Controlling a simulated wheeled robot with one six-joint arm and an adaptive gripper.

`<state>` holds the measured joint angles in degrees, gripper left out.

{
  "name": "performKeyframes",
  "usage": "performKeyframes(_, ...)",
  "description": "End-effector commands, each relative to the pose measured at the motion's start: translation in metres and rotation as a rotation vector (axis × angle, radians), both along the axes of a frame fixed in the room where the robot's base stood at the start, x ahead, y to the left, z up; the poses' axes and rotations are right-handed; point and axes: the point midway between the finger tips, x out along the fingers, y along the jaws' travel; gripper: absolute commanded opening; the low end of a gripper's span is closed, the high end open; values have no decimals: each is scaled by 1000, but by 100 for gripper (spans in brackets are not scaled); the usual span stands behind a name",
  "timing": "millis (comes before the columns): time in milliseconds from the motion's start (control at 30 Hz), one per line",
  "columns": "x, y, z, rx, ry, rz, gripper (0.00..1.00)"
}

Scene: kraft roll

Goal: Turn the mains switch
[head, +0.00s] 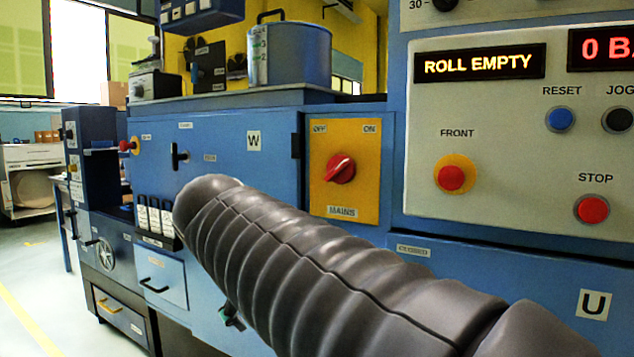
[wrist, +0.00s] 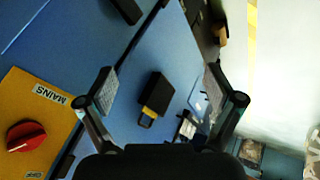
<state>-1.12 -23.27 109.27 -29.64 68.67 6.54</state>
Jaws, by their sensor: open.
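The mains switch is a red rotary knob (head: 340,168) on a yellow plate (head: 323,198), on the blue machine front. The plate reads OFF at upper left, ON at upper right and MAINS below. The knob's grip looks slanted, but I cannot tell its setting for sure. In the wrist view the knob (wrist: 26,136) is at the far left, outside the fingers. My gripper (wrist: 160,78) is open and empty, to one side of the knob and apart from it. In the head view my arm's dark ribbed sleeve crosses below the plate, and my fingers are mostly hidden.
A black block with a yellow part (wrist: 155,97) shows between the fingers, on or near the blue panel. The control panel right of the switch has a red FRONT button (head: 451,178) and a red STOP button (head: 591,209). A blue pot (head: 290,54) stands on top. Floor is open at left.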

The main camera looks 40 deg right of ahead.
Motion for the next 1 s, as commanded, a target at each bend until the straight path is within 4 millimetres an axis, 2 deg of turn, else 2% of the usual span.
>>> performKeyframes(33, 18, -12, 16, -58, -9, -34, 92)
performKeyframes(200, 57, -48, 84, -253, -56, -183, 92)
performKeyframes(400, 84, -76, 154, -445, -144, -394, 92)
performKeyframes(500, 89, -83, 179, -510, -186, -488, 92)
performKeyframes(633, 90, -87, 198, -562, -227, -573, 92)
performKeyframes(733, 90, -89, 205, -580, -241, -606, 92)
performKeyframes(867, 90, -97, 206, -587, -246, -620, 92)
performKeyframes(1000, 91, -115, 200, -587, -245, -621, 92)
